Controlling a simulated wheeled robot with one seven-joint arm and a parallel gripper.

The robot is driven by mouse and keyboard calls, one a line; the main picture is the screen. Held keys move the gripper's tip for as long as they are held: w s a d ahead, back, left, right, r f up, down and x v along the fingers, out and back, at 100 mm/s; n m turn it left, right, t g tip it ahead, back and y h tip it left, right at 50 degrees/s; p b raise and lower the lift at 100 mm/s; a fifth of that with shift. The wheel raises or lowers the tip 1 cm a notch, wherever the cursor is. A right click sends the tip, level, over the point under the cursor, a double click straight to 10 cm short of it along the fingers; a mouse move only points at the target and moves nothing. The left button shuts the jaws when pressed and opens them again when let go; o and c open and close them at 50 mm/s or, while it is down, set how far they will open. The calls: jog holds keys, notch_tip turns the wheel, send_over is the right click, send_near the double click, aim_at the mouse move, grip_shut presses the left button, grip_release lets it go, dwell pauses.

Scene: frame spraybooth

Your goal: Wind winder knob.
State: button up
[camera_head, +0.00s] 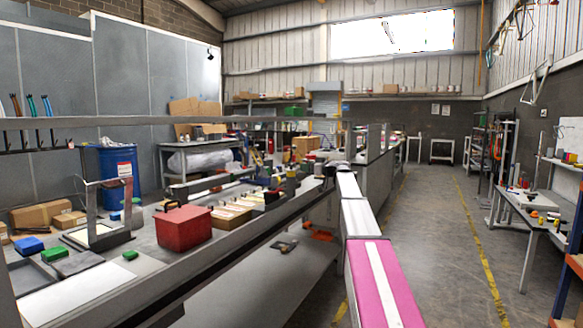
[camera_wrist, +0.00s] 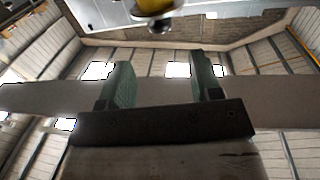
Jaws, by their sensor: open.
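My gripper (camera_wrist: 160,62) shows in the wrist view with its two green-grey fingers apart and nothing between them. A rounded yellow and pale part with a dark tip (camera_wrist: 160,24) hangs at the top edge of that view, beyond the fingertips and apart from them. It is cut off by the picture edge, and I cannot tell whether it is the winder knob. In the head view my pink and white arm reaches forward to the bench rail, and its far end is small and unclear. I cannot make out a winder knob there.
A pale beam (camera_wrist: 40,97) crosses behind my fingers in the wrist view. In the head view a grey rail (camera_head: 250,245) runs along the bench, which holds a red box (camera_head: 183,228) and cartons. A blue drum (camera_head: 118,175) stands behind. The aisle floor (camera_head: 430,230) at right is clear.

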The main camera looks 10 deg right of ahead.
aim_at(291, 170)
jog(key=x, duration=1)
jog(key=shift+s, duration=0.1)
jog(key=c, duration=0.9)
